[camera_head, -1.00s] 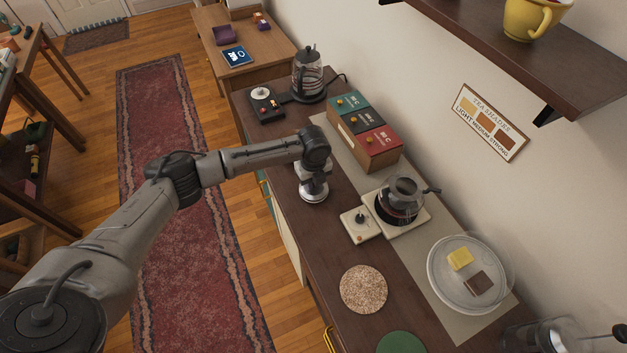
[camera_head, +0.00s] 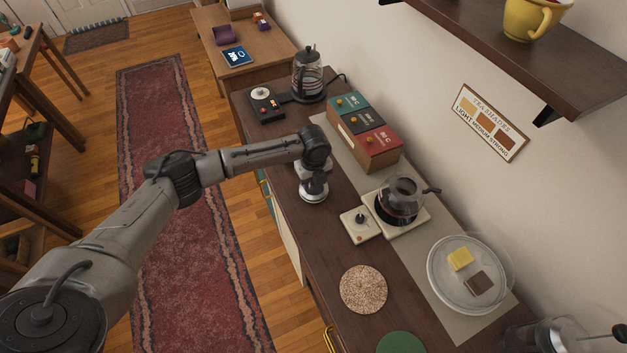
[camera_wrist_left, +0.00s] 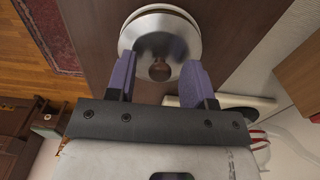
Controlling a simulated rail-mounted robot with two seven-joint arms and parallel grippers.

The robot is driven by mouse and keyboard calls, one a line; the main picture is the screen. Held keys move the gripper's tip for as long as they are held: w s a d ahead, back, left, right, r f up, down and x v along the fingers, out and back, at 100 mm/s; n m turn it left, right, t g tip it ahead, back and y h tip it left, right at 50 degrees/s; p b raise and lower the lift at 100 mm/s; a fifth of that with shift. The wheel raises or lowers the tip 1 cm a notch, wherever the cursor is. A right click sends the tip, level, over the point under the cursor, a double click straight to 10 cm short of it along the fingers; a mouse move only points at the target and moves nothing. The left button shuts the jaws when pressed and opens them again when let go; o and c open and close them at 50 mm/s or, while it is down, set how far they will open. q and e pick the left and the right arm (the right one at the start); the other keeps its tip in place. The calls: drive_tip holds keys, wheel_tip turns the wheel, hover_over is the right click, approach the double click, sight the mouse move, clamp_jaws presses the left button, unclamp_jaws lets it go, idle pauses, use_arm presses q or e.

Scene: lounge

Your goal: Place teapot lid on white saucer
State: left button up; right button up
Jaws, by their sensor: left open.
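The teapot lid (camera_wrist_left: 148,45) is a shiny metal disc with a round brown knob. It lies on the round white saucer (camera_wrist_left: 128,25), whose pale rim shows around it in the left wrist view. In the head view the saucer (camera_head: 313,199) is on the dark counter, with the lid mostly hidden under my left gripper (camera_head: 313,186). In the wrist view the purple fingers of my left gripper (camera_wrist_left: 158,68) are apart on either side of the knob, with gaps visible. A glass teapot (camera_head: 399,200) stands right of the saucer. My right gripper is not in view.
A small square white panel (camera_head: 351,230) sits between the saucer and the teapot. Tea boxes (camera_head: 373,143) stand behind. A speckled round mat (camera_head: 363,289), a green mat (camera_head: 401,344) and a clear round dish (camera_head: 445,284) lie nearer. A shelf (camera_head: 560,65) overhangs at upper right.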

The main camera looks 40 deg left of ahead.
use_arm(q)
wheel_tip(320, 180, up, 12)
drive_tip(key=p, duration=0.1)
drive_tip(key=s+d+f+n, duration=0.2)
drive_tip(key=s+d+f, duration=0.2)
drive_tip(key=s+d, duration=0.1)
drive_tip(key=s+d+f+n+t+h, duration=0.1)
drive_tip(key=s+d+f+n, duration=0.1)
drive_tip(key=s+d+f, duration=0.2)
drive_tip(key=s+d+f+n+h, duration=0.1)
drive_tip(key=s+d+f+n, duration=0.1)
drive_tip(key=s+d+f, duration=0.2)
drive_tip(key=shift+s+d+f+t, duration=0.1)
drive_tip(key=shift+s+d, duration=0.2)
drive_tip(key=shift+d, duration=0.4)
drive_tip(key=shift+s+d+f+t, duration=0.15)
drive_tip(key=shift+s+d, duration=0.2)
drive_tip(key=shift+d, duration=0.35)
drive_tip(key=shift+s+d+f+t, duration=0.1)
drive_tip(key=shift+s+d, duration=0.2)
drive_tip(key=shift+d, duration=0.4)
drive_tip(key=s+a+n+t+y, duration=0.1)
drive_tip(key=s+a+n, duration=0.1)
drive_tip(key=s+n, duration=0.5)
drive_tip(key=s+a+n+t, duration=0.1)
drive_tip(key=s+a+n, duration=0.1)
drive_tip(key=s+n, duration=0.5)
drive_tip(key=s, duration=0.4)
drive_tip(key=shift+s+a+r+n+y, duration=0.25)
drive_tip(key=shift+n+y, duration=0.15)
